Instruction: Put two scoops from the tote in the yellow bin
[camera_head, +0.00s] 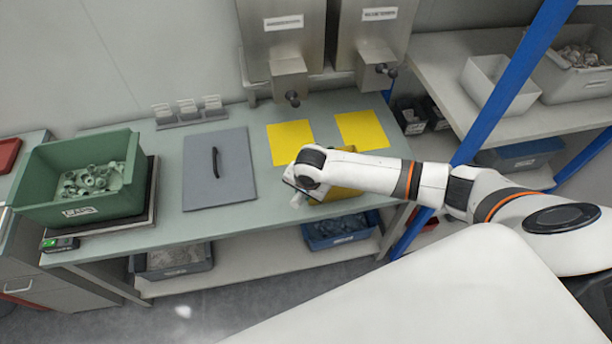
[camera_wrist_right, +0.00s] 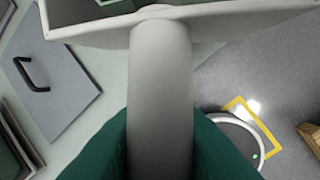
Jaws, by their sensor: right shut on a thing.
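The green tote (camera_head: 110,205) stands at the left of the bench in the head view, with several small grey-green parts inside. The yellow bin (camera_head: 340,192) is at the bench's front edge, mostly hidden behind my right arm. My right gripper (camera_head: 300,186) is in front of the bin's left side. In the right wrist view its green fingers are shut on the handle of a pale grey scoop (camera_wrist_right: 160,65). The scoop's wide head is cut off at the top, and I cannot tell how full it is. My left gripper is out of view.
A grey board (camera_head: 219,170) with a black handle lies on the bench between tote and bin; it also shows in the right wrist view (camera_wrist_right: 65,100). Two yellow squares (camera_head: 290,138) (camera_head: 362,130) lie below steel dispensers (camera_head: 283,40). A blue post (camera_head: 515,80) stands right.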

